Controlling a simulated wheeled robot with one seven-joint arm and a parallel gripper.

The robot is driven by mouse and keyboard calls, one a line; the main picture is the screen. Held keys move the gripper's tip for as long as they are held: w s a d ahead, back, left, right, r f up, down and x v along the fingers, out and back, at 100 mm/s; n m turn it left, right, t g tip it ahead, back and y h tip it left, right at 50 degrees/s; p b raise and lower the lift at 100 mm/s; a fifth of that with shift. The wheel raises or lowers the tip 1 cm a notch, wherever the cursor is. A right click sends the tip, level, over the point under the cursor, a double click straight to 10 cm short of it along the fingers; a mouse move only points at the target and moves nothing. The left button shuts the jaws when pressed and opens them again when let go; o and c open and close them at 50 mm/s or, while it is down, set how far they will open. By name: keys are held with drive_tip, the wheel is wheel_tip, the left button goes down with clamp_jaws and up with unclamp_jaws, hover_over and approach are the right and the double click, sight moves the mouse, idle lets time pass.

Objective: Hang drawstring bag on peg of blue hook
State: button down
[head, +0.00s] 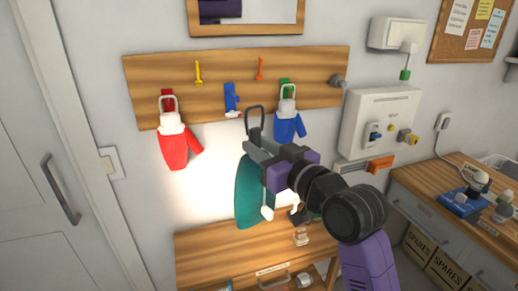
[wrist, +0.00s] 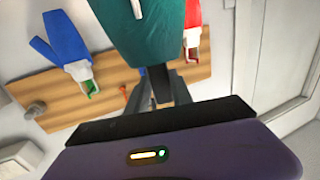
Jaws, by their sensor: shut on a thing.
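The teal drawstring bag (head: 246,190) hangs from my gripper (head: 258,149), which is shut on its upper part. A dark loop (head: 255,118) stands up above the jaws. White cord ends hang in front of the bag. The blue hook (head: 231,97) is on the wooden board, left of the loop and slightly higher; its peg shows no bag.
The wooden board (head: 210,72) also carries a red mitten-like item (head: 174,148) at left and a blue one (head: 288,126) on a green hook. A wooden bench (head: 215,255) stands below.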

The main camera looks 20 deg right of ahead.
drive_tip(key=w+b, duration=0.2)
drive_tip(key=w, duration=0.6)
drive_tip(key=shift+w+f, duration=0.2)
drive_tip(key=shift+w, duration=0.3)
drive_tip(key=shift+w, duration=0.85)
drive_tip(key=shift+w+b, duration=0.55)
drive_tip(key=shift+w, duration=0.35)
drive_tip(key=shift+w+b, duration=0.65)
drive_tip(key=shift+w, duration=1)
